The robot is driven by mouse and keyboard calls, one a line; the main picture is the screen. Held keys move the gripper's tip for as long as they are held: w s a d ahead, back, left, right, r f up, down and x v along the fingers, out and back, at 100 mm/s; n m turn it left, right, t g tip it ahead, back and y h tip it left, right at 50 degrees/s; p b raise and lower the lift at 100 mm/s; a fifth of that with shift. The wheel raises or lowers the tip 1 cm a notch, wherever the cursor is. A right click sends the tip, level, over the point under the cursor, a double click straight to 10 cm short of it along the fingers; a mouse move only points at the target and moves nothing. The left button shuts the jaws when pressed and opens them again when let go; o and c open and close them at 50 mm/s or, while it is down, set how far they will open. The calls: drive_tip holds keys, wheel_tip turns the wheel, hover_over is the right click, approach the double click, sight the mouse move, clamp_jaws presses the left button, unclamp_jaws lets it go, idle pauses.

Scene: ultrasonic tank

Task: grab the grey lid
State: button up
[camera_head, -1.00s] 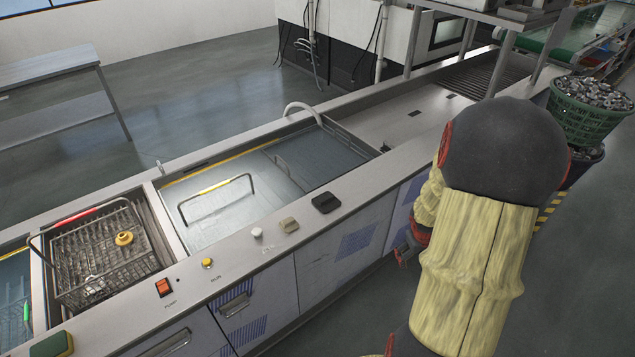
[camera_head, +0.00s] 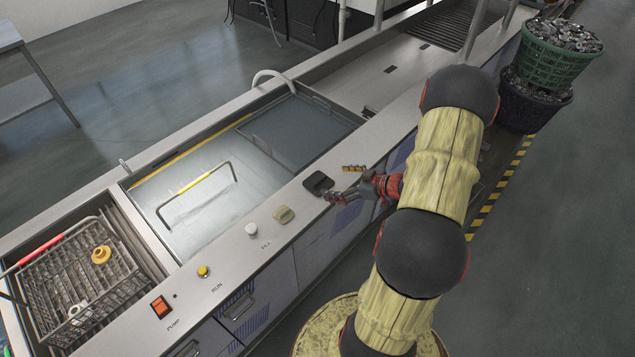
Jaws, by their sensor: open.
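The grey lid (camera_head: 222,171) is a flat, shiny panel lying over the left and middle part of the sunken tank in the counter. Its raised wire handle (camera_head: 186,188), with a yellow grip section, stands up from it. My gripper (camera_head: 338,184) is open and empty. It hangs over the counter's front edge, right of the lid and apart from it, beside a small black block. My arm reaches in from the lower right.
A wire basket (camera_head: 80,283) with a red handle and a yellow part stands at the left. A red switch (camera_head: 160,307), a yellow button (camera_head: 203,272), knobs and the black block (camera_head: 318,183) line the front ledge. A curved pipe (camera_head: 272,77) rises behind the tank. A green basket (camera_head: 556,62) stands far right.

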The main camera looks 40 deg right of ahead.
sight(320, 180)
drive_tip(key=b+x, duration=0.1)
drive_tip(key=x, duration=0.5)
drive_tip(key=shift+w+a+r+b, duration=0.1)
drive_tip(key=shift+w+r+b, duration=0.1)
drive_tip(key=shift+b, duration=0.1)
drive_tip(key=shift+s, duration=0.1)
drive_tip(key=shift+c, duration=1)
drive_tip(key=c, duration=1.5)
drive_tip(key=shift+r, duration=0.1)
